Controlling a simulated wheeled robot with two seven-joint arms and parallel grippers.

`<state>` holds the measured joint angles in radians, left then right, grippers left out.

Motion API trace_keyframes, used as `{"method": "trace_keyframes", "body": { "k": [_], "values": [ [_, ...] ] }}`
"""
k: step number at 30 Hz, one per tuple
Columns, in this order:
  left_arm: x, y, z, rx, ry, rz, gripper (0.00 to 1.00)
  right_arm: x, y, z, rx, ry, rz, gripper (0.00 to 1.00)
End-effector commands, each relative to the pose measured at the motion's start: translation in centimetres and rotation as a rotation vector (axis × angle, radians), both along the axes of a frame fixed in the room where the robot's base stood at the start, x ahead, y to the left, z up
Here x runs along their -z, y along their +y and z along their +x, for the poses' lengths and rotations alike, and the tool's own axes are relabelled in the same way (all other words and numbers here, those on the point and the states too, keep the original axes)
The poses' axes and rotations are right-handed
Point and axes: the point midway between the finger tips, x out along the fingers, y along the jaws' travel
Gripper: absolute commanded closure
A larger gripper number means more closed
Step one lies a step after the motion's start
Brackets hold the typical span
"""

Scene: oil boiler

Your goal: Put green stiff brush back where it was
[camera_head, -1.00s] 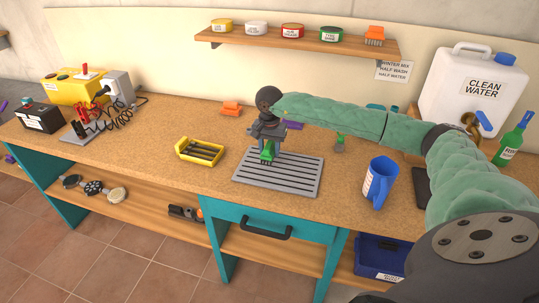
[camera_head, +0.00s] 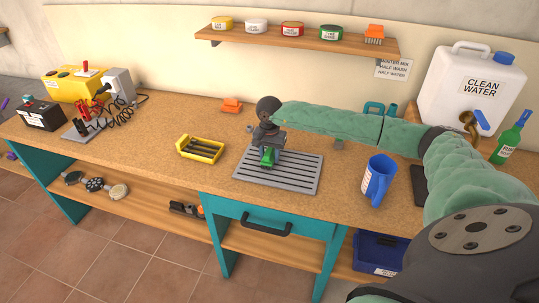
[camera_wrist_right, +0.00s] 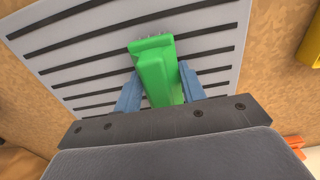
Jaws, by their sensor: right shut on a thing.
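The green stiff brush (camera_head: 267,156) is held low over the grey slotted mat (camera_head: 300,174), near its back left part. My right gripper (camera_head: 266,149) is shut on it from above. In the right wrist view the brush's green body (camera_wrist_right: 157,72) sits between the two blue fingers, with pale bristles at its far end. The slotted mat (camera_wrist_right: 215,50) lies beneath it. I cannot tell whether the bristles touch the mat. My left gripper is not in view.
A yellow tray (camera_head: 202,149) is left of the mat and a blue jug (camera_head: 378,179) is right of it. An orange brush (camera_head: 232,105) lies behind. A clean water canister (camera_head: 474,92) and green bottle (camera_head: 511,137) stand at the right. A wall shelf (camera_head: 303,42) holds several tins.

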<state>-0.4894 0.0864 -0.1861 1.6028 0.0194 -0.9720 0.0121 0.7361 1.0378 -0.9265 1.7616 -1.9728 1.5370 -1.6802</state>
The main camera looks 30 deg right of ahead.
Motion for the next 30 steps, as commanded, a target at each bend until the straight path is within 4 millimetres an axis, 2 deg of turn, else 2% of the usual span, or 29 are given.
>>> {"method": "trace_keyframes", "body": {
  "k": [3, 4, 7, 20, 26, 28, 30],
  "values": [
    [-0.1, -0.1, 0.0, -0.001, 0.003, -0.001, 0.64, 0.1, 0.0, 0.0, 0.0, 0.0, 0.0, 0.81],
    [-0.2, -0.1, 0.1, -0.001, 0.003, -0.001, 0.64, 0.1, 0.0, 0.0, 0.0, 0.0, 0.0, 0.56],
    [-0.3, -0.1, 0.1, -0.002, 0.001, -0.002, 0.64, 0.0, 0.0, 0.0, 0.0, 0.0, 0.0, 0.38],
    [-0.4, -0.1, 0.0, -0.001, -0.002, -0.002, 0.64, -0.1, 0.0, 0.0, 0.0, 0.0, 0.0, 0.38],
    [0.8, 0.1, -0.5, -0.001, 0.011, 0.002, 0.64, -0.8, 0.0, 0.0, 0.0, -0.001, 0.001, 0.38],
    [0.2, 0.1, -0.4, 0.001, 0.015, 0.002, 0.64, -1.3, 0.0, 0.1, -0.001, -0.002, 0.001, 0.38],
    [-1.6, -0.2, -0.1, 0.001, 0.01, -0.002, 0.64, -2.0, 0.0, 0.1, -0.001, -0.004, 0.0, 0.38]
  ]
}}
